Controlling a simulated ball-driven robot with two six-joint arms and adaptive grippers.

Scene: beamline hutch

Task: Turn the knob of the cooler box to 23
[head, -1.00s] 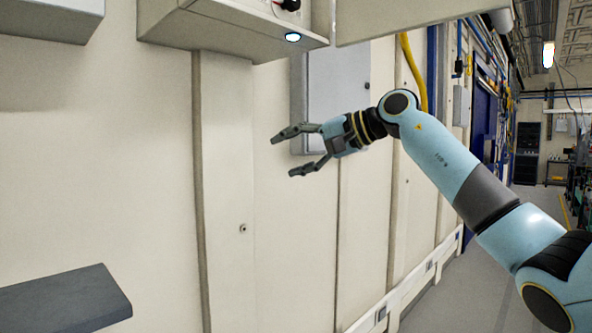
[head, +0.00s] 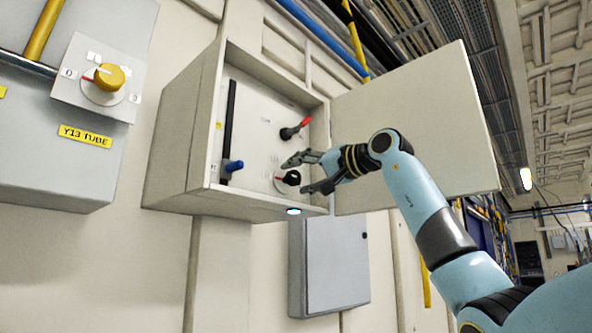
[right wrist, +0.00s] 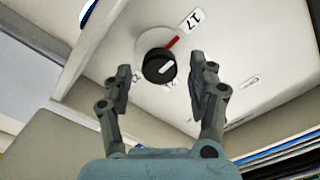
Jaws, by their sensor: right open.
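The cooler box (head: 171,160) is a cream cabinet on the wall with its door open to the right. Inside, a small black knob (head: 292,178) sits low on the panel. In the right wrist view the knob (right wrist: 159,67) has a white bar on its face, and a red mark beside it points toward a label reading 17. My right gripper (head: 294,177) is open in front of the knob. In the right wrist view its fingers (right wrist: 160,64) stand either side of the knob, with visible gaps. My left gripper is not in view.
The open door (head: 415,130) stands behind my right arm. A grey box with a yellow knob (head: 103,82), labelled Y13 TUBE, hangs at the left.

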